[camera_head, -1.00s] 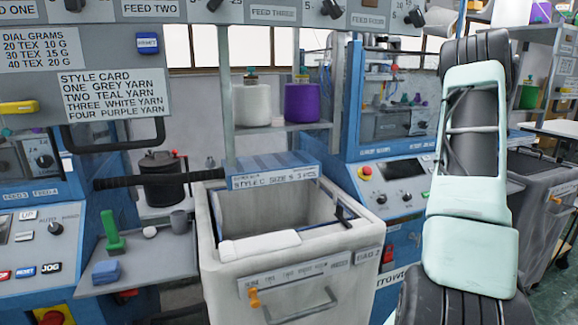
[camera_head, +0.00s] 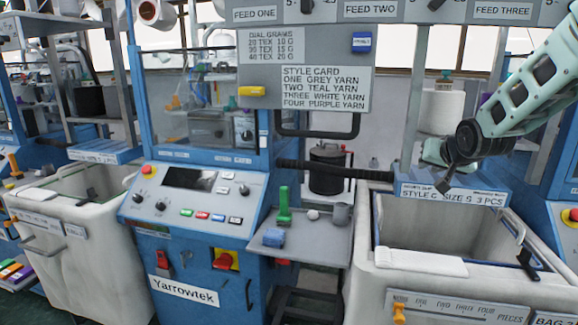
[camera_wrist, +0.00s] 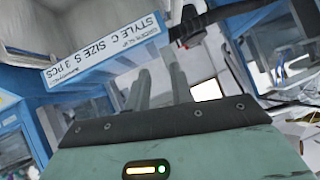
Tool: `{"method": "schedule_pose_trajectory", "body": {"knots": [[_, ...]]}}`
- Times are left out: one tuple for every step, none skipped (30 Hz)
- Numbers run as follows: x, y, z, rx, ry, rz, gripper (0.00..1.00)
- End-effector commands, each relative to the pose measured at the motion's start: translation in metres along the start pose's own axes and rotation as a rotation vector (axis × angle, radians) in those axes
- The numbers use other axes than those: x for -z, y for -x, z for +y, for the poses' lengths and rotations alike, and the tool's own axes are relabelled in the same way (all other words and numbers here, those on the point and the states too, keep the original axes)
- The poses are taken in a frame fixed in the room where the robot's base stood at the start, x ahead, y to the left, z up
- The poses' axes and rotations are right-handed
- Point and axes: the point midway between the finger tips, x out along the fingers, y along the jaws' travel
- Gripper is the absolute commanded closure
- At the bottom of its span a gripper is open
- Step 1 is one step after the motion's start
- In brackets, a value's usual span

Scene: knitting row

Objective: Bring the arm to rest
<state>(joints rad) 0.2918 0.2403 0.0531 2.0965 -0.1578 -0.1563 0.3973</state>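My arm reaches in from the upper right of the head view, with pale green links and a dark wrist joint. My gripper (camera_head: 437,155) is at its end, above the back edge of the right-hand grey bin and beside the blue style sign. The style sign (camera_wrist: 105,50) crosses the upper left of the wrist view.
The right-hand bin (camera_head: 450,295) stands below my arm, and another bin (camera_head: 85,260) is at the left. A blue machine with a control panel (camera_head: 190,200) fills the middle. A small shelf (camera_head: 310,245) holds a green tool. A black bar (camera_head: 330,172) runs to the style sign.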

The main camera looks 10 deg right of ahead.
Motion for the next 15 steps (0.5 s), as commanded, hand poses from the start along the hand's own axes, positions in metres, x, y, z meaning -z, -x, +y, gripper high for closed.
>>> {"method": "schedule_pose_trajectory", "body": {"knots": [[-0.025, 0.01, -0.032, 0.035, 0.044, -0.063, 0.77], [-0.04, 0.016, -0.046, 0.051, 0.071, -0.102, 0.77], [-0.06, 0.025, -0.066, 0.072, 0.109, -0.154, 0.77], [-0.075, 0.033, -0.079, 0.088, 0.138, -0.192, 0.77], [-0.091, 0.042, -0.092, 0.104, 0.169, -0.231, 0.77], [-0.112, 0.054, -0.107, 0.125, 0.213, -0.283, 0.77], [-0.128, 0.065, -0.118, 0.141, 0.246, -0.321, 0.77], [-0.145, 0.076, -0.128, 0.157, 0.283, -0.361, 0.77], [-0.166, 0.091, -0.14, 0.178, 0.332, -0.411, 0.77], [-0.183, 0.104, -0.148, 0.193, 0.371, -0.451, 0.77], [-0.2, 0.117, -0.154, 0.208, 0.412, -0.488, 0.77], [-0.222, 0.135, -0.161, 0.228, 0.468, -0.54, 0.77], [-0.238, 0.149, -0.165, 0.242, 0.513, -0.578, 0.77], [-0.254, 0.164, -0.168, 0.257, 0.558, -0.617, 0.77], [-0.274, 0.183, -0.169, 0.274, 0.619, -0.666, 0.77]]}}
